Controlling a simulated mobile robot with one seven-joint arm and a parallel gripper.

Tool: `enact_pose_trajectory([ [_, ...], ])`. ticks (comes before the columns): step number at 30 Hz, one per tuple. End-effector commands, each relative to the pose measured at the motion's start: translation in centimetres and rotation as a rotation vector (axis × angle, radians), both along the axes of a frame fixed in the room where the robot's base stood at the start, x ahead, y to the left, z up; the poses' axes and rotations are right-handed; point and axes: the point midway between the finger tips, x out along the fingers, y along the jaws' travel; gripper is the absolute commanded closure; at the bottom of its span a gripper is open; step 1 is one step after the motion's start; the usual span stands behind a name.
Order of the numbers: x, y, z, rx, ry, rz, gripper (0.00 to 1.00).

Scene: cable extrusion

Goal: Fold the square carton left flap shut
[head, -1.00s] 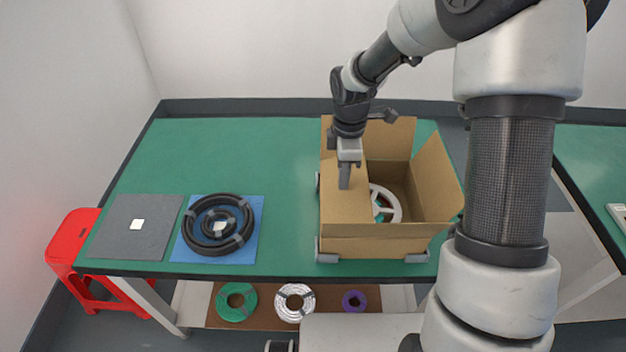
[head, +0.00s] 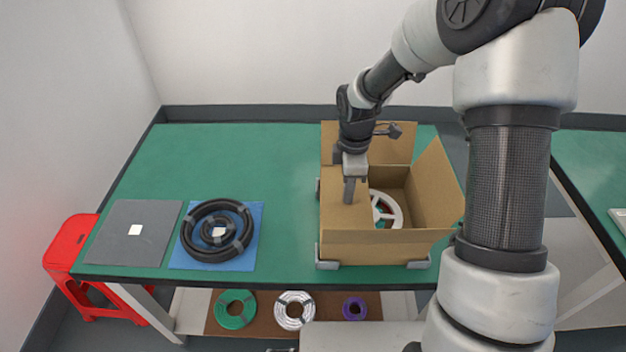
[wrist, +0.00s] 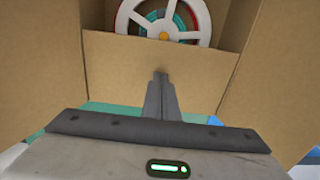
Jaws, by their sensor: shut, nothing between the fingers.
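The square carton (head: 385,244) stands open on the green table. The flap also shows in the wrist view (wrist: 215,72), in front of my fingers. My gripper (head: 349,201) is shut and empty, pointing down at this flap; in the wrist view its fingertips (wrist: 160,76) are at or very near the cardboard, but I cannot tell whether they touch. The back flap (head: 390,145) stands up and the right flap (head: 438,185) leans outward.
A white reel (head: 387,212) sits inside the carton. Grey brackets (head: 327,264) hold its base. A black cable coil (head: 217,235) on a blue mat and a grey mat (head: 130,240) lie at left. The table between them and the carton is clear.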

Motion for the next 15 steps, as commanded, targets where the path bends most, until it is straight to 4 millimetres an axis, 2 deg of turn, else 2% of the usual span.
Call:
enact_pose_trajectory([
  [1,0.1,0.0,1.4,0.0,-0.003,0.0,1.0],
  [3,0.1,0.0,2.5,0.0,-0.004,-0.001,1.0],
  [15,0.2,0.0,8.3,0.0,-0.006,0.0,1.0],
])
